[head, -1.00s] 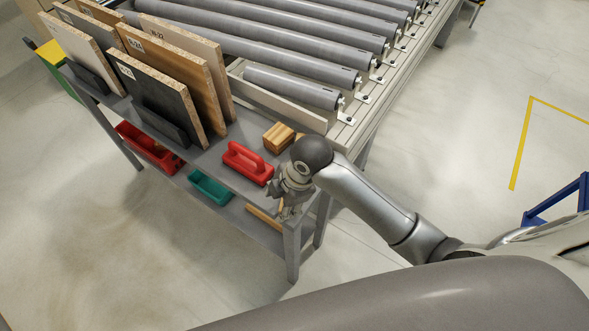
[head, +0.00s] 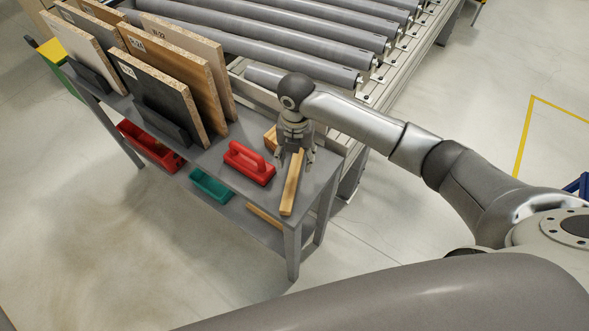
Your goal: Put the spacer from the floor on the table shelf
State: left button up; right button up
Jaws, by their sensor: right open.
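A long wooden spacer (head: 290,192) lies on the top of the grey table (head: 235,187), near its right end. My right gripper (head: 295,162) is open, fingers pointing down, over the far end of the spacer. One finger shows on each side of the strip; whether they touch it I cannot tell. The far end of the spacer is partly hidden by the gripper. A second wooden strip (head: 264,215) lies on the table's lower shelf (head: 240,217). My left gripper is not in view.
A wooden block (head: 270,138) is partly behind my gripper. Boards (head: 165,95) stand in racks on the left. Red (head: 148,143) and teal (head: 211,186) bins sit below. A roller conveyor (head: 330,60) lies behind.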

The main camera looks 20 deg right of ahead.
aim_at(294, 171)
jog(key=shift+a+f+p, duration=0.15)
jog(key=shift+f+p, duration=0.25)
jog(key=shift+f, duration=1.2)
jog(key=shift+a+f+p, duration=0.1)
jog(key=shift+f+p, duration=0.25)
jog(key=shift+f, duration=1.2)
jog(key=shift+c, duration=0.3)
jog(key=shift+r, duration=0.1)
grip_shut()
